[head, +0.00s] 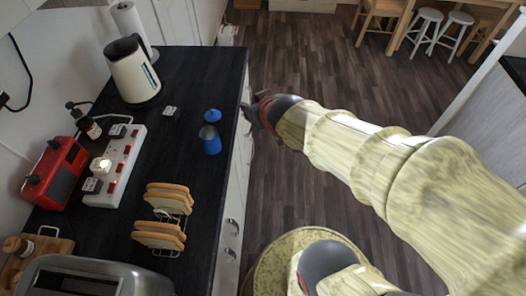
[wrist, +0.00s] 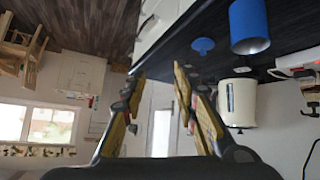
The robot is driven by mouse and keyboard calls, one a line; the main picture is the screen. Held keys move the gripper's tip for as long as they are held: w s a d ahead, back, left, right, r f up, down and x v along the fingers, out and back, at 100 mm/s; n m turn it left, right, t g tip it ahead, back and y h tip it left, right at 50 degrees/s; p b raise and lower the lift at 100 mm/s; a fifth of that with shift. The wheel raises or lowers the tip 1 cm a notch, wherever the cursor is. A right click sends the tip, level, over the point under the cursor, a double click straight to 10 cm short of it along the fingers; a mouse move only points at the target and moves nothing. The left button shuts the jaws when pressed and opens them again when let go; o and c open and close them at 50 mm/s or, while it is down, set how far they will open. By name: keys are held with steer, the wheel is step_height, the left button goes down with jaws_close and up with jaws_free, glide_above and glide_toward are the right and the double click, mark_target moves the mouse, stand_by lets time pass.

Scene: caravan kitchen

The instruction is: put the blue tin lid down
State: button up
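The blue tin lid (head: 212,115) lies on the dark worktop, just behind the blue tin (head: 210,141) in the head view. The tin stands upright with its top uncovered. In the wrist view, which is upside down, the lid (wrist: 203,46) and the tin (wrist: 249,27) show at the upper right, apart from each other. My gripper (head: 254,106) is at the worktop's right edge, to the right of the lid and clear of it. In the wrist view its two fingers (wrist: 159,72) are spread with nothing between them.
A cream kettle (head: 132,70), white power strip (head: 115,166), red radio (head: 55,172), toast rack (head: 162,218) with bread and toaster (head: 95,278) stand on the worktop (head: 205,75). Bare worktop lies behind and left of the lid. Floor is open to the right.

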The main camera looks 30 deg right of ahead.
steer(key=s+a+r+g+y, duration=0.1)
steer(key=s+a+r+g, duration=0.1)
steer(key=s, duration=0.6)
steer(key=s+a+r+g+y, duration=0.1)
steer(key=s+a+r+g, duration=0.1)
steer(key=s+a, duration=0.3)
steer(key=s, duration=0.4)
steer(key=shift+s+a, duration=0.15)
steer(key=shift+a, duration=0.05)
steer(key=shift+f, duration=0.15)
